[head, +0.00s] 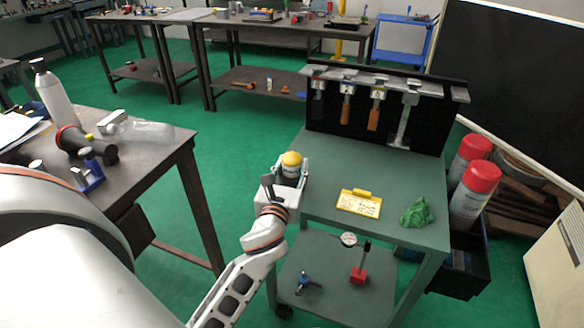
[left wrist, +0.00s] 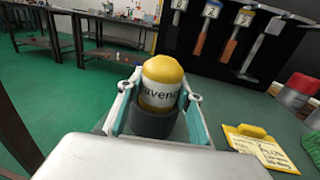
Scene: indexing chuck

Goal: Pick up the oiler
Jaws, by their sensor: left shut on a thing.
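The oiler (head: 291,165) appears to be the short round container with a domed yellow top, a white band with dark lettering, and a dark lower part. It stands about upright at the left edge of the green cart top (head: 340,165). In the left wrist view the oiler (left wrist: 161,85) sits between the two fingers. My left gripper (head: 287,180) is shut on it, with a finger on each side. The oiler's underside is hidden, so I cannot tell whether it touches the cart. My right gripper is not in view.
A yellow-framed card (head: 358,203) and a crumpled green cloth (head: 417,213) lie on the cart. A black rack (head: 335,108) with hanging tools stands at its back. Red-capped spray cans (head: 473,190) are at right. A dark table (head: 165,150) with a bottle stands left.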

